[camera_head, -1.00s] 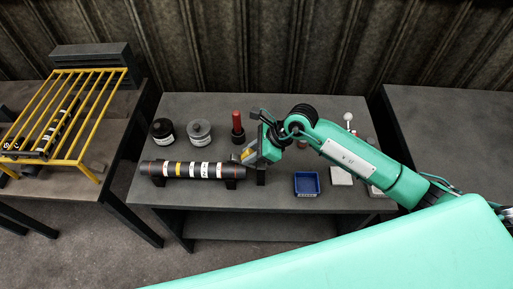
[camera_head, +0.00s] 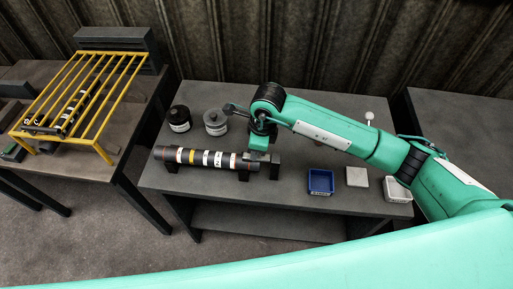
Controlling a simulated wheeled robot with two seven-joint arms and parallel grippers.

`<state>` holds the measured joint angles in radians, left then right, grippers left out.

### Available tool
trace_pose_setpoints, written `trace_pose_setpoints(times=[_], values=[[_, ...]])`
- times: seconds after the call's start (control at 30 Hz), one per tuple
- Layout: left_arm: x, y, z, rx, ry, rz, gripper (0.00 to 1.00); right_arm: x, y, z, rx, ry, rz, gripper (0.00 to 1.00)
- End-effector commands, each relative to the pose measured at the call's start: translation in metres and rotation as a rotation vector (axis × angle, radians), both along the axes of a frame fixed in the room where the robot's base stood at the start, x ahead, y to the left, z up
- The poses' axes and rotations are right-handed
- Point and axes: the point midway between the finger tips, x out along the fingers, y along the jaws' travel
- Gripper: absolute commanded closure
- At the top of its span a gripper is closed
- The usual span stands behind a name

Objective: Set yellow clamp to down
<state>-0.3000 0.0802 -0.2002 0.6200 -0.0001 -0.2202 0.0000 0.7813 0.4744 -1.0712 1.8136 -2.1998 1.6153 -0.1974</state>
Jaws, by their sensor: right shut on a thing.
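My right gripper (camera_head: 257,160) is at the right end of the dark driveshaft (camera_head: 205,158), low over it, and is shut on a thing. The yellow clamp cannot be made out now; the gripper and arm hide that spot. The driveshaft lies level on black supports on the middle table, with white, yellow and red bands. My left gripper is not in view.
Two dark, round-topped containers (camera_head: 179,119) (camera_head: 215,122) stand behind the shaft.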

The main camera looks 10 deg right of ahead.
Motion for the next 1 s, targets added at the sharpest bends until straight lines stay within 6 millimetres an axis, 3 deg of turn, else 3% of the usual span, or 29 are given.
trace_pose_setpoints(times=[0.37, 0.4, 0.5, 0.83, 1.0], values=[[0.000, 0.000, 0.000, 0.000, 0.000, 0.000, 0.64, -0.001, 0.000, -0.002, -0.006, 0.004, 0.000, 1.00], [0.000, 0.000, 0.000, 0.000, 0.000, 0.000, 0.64, -0.001, 0.000, -0.002, -0.006, 0.004, 0.000, 0.68], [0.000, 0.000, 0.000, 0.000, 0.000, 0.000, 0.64, -0.001, 0.000, -0.002, -0.005, 0.004, 0.000, 0.54], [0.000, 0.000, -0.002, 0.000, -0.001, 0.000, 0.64, 0.000, 0.000, 0.003, -0.003, 0.001, 0.000, 0.54], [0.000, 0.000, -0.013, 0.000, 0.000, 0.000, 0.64, -0.001, -0.004, 0.025, -0.003, -0.002, 0.003, 0.54]])
